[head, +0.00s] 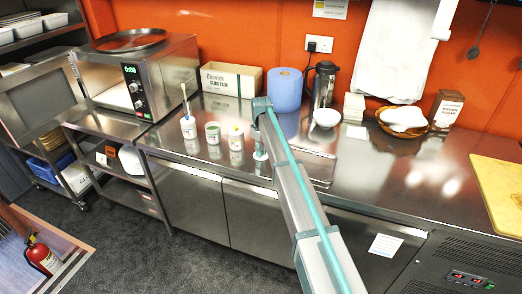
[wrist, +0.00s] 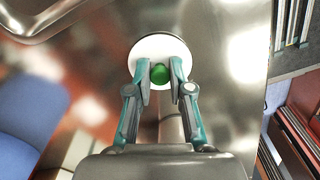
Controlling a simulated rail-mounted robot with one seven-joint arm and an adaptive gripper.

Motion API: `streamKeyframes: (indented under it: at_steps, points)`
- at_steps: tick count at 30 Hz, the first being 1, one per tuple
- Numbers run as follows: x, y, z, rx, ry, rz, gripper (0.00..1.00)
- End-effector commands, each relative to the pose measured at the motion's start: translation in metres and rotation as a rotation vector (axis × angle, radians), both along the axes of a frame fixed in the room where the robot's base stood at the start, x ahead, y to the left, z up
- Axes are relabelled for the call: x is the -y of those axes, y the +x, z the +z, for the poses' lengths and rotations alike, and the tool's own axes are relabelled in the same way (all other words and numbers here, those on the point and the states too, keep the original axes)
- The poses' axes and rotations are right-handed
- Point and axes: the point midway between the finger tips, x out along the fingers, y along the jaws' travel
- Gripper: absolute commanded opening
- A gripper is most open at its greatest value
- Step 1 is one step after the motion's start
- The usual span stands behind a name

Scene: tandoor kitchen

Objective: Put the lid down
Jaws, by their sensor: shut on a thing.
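The lid (wrist: 144,50) is a white disc with a round green knob (wrist: 160,73), seen in the wrist view. My gripper (wrist: 160,80) is shut on the green knob, one finger on each side of it. The steel counter (wrist: 215,50) shows around and below the disc. I cannot tell whether the disc touches it. In the head view my gripper (head: 260,154) is low over the counter, just right of the tubs, and the lid cannot be made out there.
Three small tubs stand left of my gripper: one with a tall handle (head: 188,127), a middle one (head: 213,133) and a right one (head: 236,138). A blue roll (head: 284,90), a flask (head: 323,85) and a white bowl (head: 326,117) stand behind. Bare counter lies at right (head: 390,165).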

Motion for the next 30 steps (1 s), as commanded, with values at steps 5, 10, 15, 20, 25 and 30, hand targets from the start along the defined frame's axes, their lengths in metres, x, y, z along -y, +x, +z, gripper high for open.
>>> streamKeyframes:
  at_steps: [5,10,15,20,25,30]
  points:
    - [0.000,0.000,0.000,0.000,0.000,0.000,0.01]
    - [0.000,0.000,-0.003,0.000,0.000,0.000,0.27]
    - [0.000,0.000,-0.003,0.000,0.000,0.000,0.45]
    - [0.000,0.000,-0.003,0.000,0.000,0.000,0.45]
    - [0.000,0.000,0.002,0.000,0.000,0.000,0.45]
    - [0.000,0.001,0.018,0.002,0.001,0.000,0.45]
